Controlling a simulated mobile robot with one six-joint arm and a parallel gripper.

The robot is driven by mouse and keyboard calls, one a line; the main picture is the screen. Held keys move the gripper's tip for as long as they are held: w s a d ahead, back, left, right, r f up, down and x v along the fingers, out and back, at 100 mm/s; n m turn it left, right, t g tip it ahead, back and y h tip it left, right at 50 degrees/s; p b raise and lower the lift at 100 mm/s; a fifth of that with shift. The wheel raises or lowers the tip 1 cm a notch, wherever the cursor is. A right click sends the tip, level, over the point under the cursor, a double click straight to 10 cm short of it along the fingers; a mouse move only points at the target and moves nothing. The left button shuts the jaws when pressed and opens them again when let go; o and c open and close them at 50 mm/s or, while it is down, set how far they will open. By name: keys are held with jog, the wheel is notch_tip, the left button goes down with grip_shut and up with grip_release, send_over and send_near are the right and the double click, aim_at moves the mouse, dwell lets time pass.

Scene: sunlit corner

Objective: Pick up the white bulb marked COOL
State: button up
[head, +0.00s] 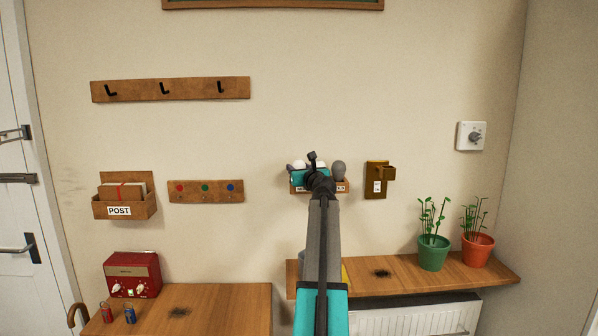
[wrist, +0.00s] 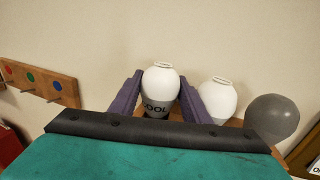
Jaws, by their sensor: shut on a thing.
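The white bulb marked COOL (wrist: 160,82) is between the two purple fingers of my gripper (wrist: 160,78) in the wrist view. The fingers are shut on it from left and right. Its ringed end points up, and a grey band with the letters "OOL" readable shows low on it. Its lower part is hidden behind my gripper's body. In the head view my gripper is at the small wall shelf (head: 342,187), and my arm hides much of the shelf. I cannot tell whether the bulb still rests on the shelf.
A second white bulb (wrist: 218,98) stands close to the right finger. A grey bulb (wrist: 272,117) is further right. A wooden wall holder (head: 377,188) is right of the shelf. A board with coloured dots (head: 206,197) is left. Potted plants (head: 433,252) stand lower right.

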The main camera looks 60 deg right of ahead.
jog(key=shift+r+b, duration=0.35)
jog(key=shift+r, duration=1.15)
jog(key=r+b+v, duration=0.1)
jog(key=b+v, duration=0.2)
jog(key=v, duration=1.3)
jog(key=shift+s+d+r, duration=0.25)
jog(key=shift+r, duration=0.05)
